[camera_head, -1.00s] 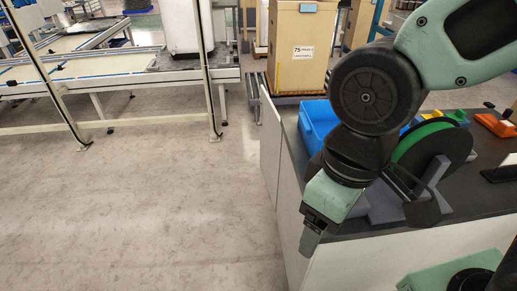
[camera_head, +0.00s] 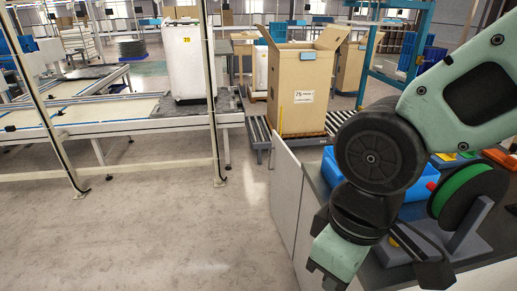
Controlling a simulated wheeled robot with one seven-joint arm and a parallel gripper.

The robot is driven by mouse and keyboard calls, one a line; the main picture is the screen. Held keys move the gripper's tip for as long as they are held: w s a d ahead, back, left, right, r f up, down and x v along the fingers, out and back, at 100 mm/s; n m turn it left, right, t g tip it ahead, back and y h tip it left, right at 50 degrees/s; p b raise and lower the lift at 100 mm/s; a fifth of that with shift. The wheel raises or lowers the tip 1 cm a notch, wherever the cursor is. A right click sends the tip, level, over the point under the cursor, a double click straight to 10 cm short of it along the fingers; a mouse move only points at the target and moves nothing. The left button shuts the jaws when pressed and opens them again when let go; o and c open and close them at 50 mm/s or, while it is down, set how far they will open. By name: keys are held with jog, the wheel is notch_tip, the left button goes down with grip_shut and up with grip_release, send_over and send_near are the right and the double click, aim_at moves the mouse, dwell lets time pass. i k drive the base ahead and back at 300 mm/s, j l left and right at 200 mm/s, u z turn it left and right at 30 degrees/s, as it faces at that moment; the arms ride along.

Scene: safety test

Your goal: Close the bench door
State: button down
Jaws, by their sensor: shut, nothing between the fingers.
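The bench (camera_head: 311,218) stands at the right with a dark top and pale side panels. A pale panel that looks like its door (camera_head: 285,190) stands out at an angle from the bench's left side, towards the far end, so it appears open. My gripper (camera_head: 322,277) points down in front of the bench's near left part, nearer to me than the door panel. It is shut and empty. I cannot tell whether it touches the bench. My arm hides much of the bench top and part of its side.
On the bench are a blue bin (camera_head: 333,168) and a green spool (camera_head: 466,192) on a grey stand. A large carton (camera_head: 300,105) stands on a roller conveyor (camera_head: 259,131) behind. Frame posts (camera_head: 212,100) stand to the left. The floor (camera_head: 150,235) left of the bench is clear.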

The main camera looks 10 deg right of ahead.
aim_at(287, 177)
jog(key=i+j, duration=0.15)
jog(key=j, duration=0.3)
jog(key=i+j+z, duration=0.1)
jog(key=j, duration=0.35)
jog(key=i+j, duration=0.15)
jog(key=j, duration=0.3)
jog(key=i+j+z, duration=0.1)
jog(key=j, duration=0.35)
jog(key=i+j+z, duration=0.3)
jog(key=i+j, duration=1)
jog(key=i, duration=0.15)
jog(key=i+l+z, duration=0.1)
jog(key=i, duration=0.45)
jog(key=i+l, duration=0.25)
jog(key=i, duration=0.3)
jog(key=z, duration=0.05)
